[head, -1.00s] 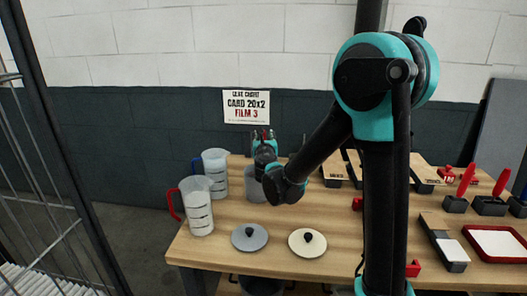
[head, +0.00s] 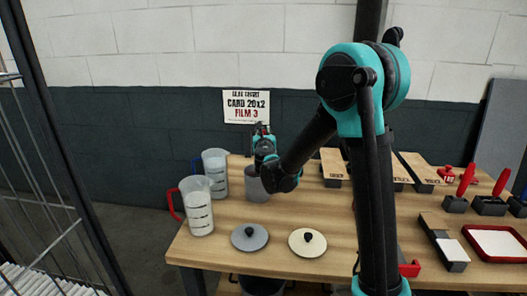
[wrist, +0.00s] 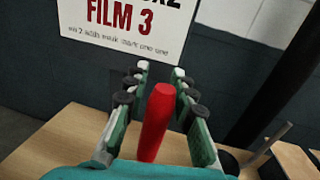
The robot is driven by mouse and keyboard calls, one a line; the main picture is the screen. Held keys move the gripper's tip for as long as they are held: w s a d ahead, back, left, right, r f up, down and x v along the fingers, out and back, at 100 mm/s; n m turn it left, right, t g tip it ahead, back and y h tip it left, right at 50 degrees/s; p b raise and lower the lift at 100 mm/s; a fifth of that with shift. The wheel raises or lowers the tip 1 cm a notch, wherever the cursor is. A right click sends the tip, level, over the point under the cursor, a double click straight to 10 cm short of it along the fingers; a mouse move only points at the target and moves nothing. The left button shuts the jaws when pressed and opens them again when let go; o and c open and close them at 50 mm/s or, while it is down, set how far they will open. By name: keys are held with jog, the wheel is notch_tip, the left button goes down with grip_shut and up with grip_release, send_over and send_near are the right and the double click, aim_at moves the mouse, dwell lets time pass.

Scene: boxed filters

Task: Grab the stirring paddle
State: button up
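The red handle (wrist: 155,122) in the wrist view looks like the stirring paddle's grip. It stands upright between the fingers of my gripper (wrist: 160,76), with a visible gap on each side. The fingers are apart and do not appear to press on it. In the head view my gripper (head: 261,132) is above a grey cup (head: 256,190) at the back left of the table. The handle and the paddle's lower part cannot be made out there; the cup is partly hidden by my arm.
Two measuring jugs, one blue-handled (head: 216,170) and one red-handled (head: 197,207), stand left of the cup. A grey lid (head: 249,237) and a cream lid (head: 307,242) lie in front. Red-handled tools (head: 466,182) and a red-rimmed tray (head: 497,243) are at the right. A wall sign (head: 246,106) hangs behind.

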grip_shut()
jog(key=shift+r, duration=0.1)
